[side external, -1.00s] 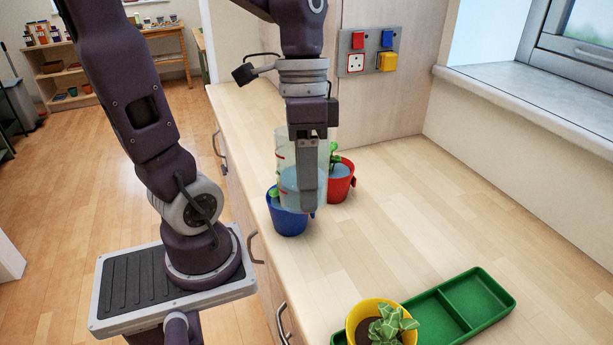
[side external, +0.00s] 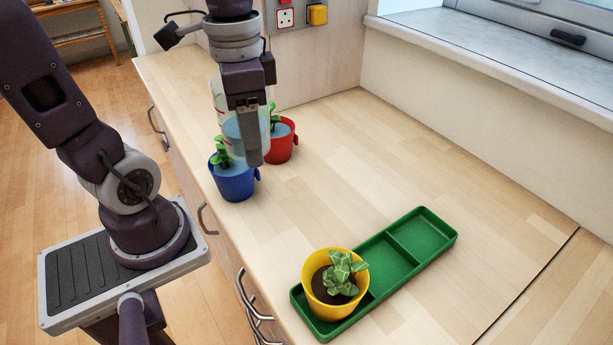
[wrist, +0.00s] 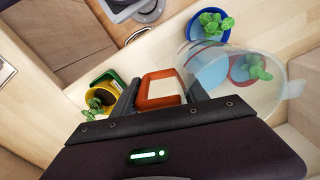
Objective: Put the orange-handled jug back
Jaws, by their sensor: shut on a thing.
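The clear jug (side external: 230,128) shows behind my gripper (side external: 251,150) in the side view. It looks roughly upright, with bluish liquid low inside. In the wrist view my gripper (wrist: 163,94) is shut on the jug's orange handle (wrist: 146,95), and the see-through jug body (wrist: 262,98) extends to the right. The jug is by a blue pot (side external: 233,185) and a red pot (side external: 284,150), each with a green plant, and overlaps both in view. I cannot tell how high its base is above the worktop.
A green divided tray (side external: 445,236) lies at the front of the worktop. A yellow pot (side external: 316,284) with a plant stands in its near-left end; the other compartments look empty. The worktop (side external: 400,165) right of the pots is clear. Wall switches (side external: 317,14) are behind.

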